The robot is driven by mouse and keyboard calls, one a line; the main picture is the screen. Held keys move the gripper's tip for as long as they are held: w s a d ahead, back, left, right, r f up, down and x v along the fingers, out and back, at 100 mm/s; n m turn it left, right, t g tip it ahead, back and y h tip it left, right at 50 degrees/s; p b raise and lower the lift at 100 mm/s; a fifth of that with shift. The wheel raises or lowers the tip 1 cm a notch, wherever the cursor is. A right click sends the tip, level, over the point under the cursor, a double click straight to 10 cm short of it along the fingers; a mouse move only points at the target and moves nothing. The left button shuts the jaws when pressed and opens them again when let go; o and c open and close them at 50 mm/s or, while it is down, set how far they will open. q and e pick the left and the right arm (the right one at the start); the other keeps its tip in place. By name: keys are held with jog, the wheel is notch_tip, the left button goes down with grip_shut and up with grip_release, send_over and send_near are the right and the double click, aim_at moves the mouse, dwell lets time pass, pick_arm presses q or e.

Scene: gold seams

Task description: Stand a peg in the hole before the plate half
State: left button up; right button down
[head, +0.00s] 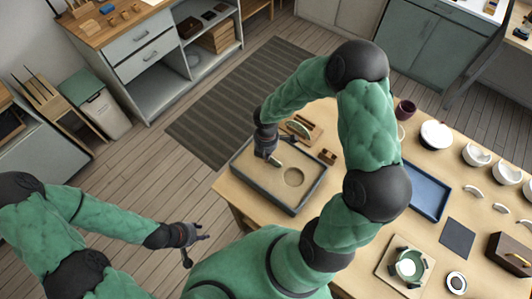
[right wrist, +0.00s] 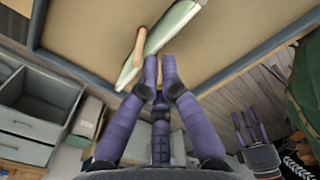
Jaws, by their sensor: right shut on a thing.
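A pale green plate half (right wrist: 172,32) stands edge-up in the sand tray (right wrist: 95,27); it also shows small in the head view (head: 276,161). A tan peg (right wrist: 139,45) stands close against one side of it. My right gripper (right wrist: 160,62) is shut on another tan peg (right wrist: 159,74), mostly hidden between the fingers, on the near side of the plate half. In the head view my right gripper (head: 266,150) is over the tray's left part. The holes are not visible. My left gripper (head: 199,242) is open and empty, away from the table.
The tray's dark rim (head: 250,189) surrounds the sand, which has a round mark (head: 294,177). A blue tray (head: 427,190), cups and white shards occupy the table's right side.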

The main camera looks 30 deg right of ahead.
dwell(0.3)
jog(key=c, duration=1.4)
grip_release()
jog(key=shift+o, duration=0.2)
jog(key=o, duration=0.5)
jog(key=shift+r+p, duration=2.75)
jog(key=shift+r, duration=0.25)
jog(key=shift+f, duration=0.1)
